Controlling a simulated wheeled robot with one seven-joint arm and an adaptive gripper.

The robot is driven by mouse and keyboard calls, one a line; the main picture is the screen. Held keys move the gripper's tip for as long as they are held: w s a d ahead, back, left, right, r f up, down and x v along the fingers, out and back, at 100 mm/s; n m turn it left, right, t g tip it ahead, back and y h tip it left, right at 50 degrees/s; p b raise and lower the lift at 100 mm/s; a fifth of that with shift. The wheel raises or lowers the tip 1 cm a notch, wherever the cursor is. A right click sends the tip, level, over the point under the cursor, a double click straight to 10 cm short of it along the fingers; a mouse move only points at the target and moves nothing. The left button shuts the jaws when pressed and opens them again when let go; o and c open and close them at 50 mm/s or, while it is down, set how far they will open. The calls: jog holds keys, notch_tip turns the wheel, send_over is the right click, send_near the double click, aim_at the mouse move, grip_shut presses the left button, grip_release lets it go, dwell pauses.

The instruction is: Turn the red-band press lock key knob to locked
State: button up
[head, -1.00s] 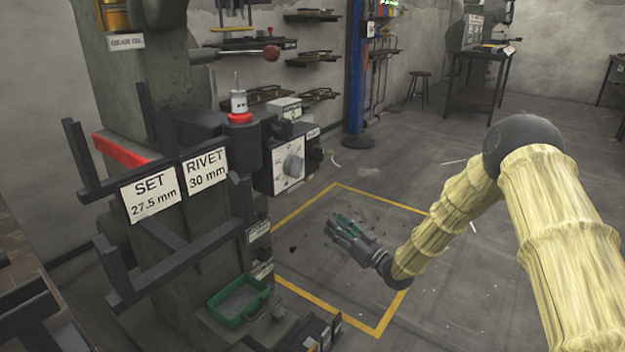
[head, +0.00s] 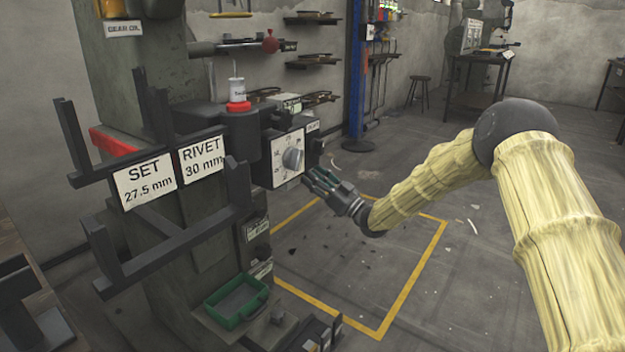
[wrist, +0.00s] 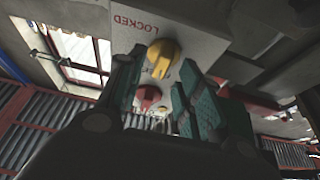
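The press with the red band (head: 115,143) stands at the left in the head view. In the wrist view a yellow knob (wrist: 163,56), seemingly the lock key knob, sits on a pale plate (wrist: 190,28) with the word LOCKED, which reads upside down. I cannot pick this knob out in the head view. My gripper (head: 322,181) is at the lower right of the press's control box. Its two teal fingers are apart in the wrist view, with the yellow knob showing between and beyond their tips. Nothing is held, and I cannot tell any contact.
A red round knob or button (wrist: 148,95) shows near the yellow knob in the wrist view. A grey dial (head: 292,158) is on the box's front. Black brackets and a green tray (head: 238,302) project from the press. The yellow-outlined floor is largely clear.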

jog(key=shift+w+a+r, duration=0.25)
jog(key=shift+w+a, duration=0.05)
jog(key=shift+a, duration=0.2)
jog(key=shift+c, duration=0.4)
grip_shut()
jog(key=shift+m+p, duration=0.3)
jog(key=shift+p, duration=0.1)
jog(key=shift+f+m+t+h+p, duration=0.1)
jog(key=shift+m+t+h+p, duration=0.25)
jog(key=shift+m+h+p, duration=1.95)
jog(key=shift+f+m+t+h+p, duration=0.1)
jog(key=shift+m+t+h+p, duration=0.35)
jog(key=shift+m+p, duration=3.5)
jog(key=shift+m+t+h+p, duration=0.2)
jog(key=shift+m+h+p, duration=1.45)
jog(key=shift+m, duration=2.9)
